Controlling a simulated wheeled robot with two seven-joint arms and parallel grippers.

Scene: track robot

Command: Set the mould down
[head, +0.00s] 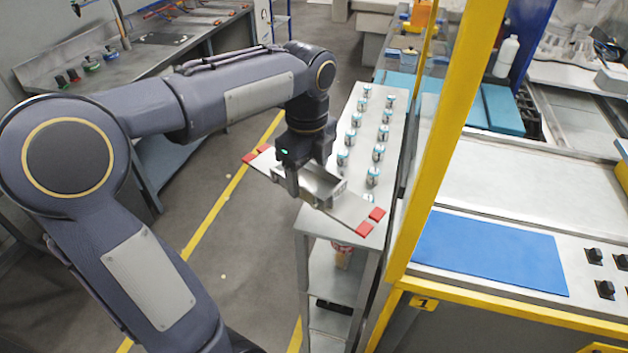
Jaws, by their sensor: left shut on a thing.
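The mould (348,208) is a metal tray-like box with flat plates reaching out on both sides and red tips at its ends. My left gripper (292,188) is shut on the mould from above, near the box's left end. The mould is over the near end of a narrow grey metal table (318,226). Its left plate juts out past the table's left edge over the floor. I cannot tell whether the mould touches the table top. My right gripper is not in view.
Several small blue-and-white cans (373,178) stand in two rows on the table behind the mould. A yellow post (440,150) rises close to the table's right side. A blue mat (490,255) lies on the machine at right. A workbench (130,72) stands at the back left.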

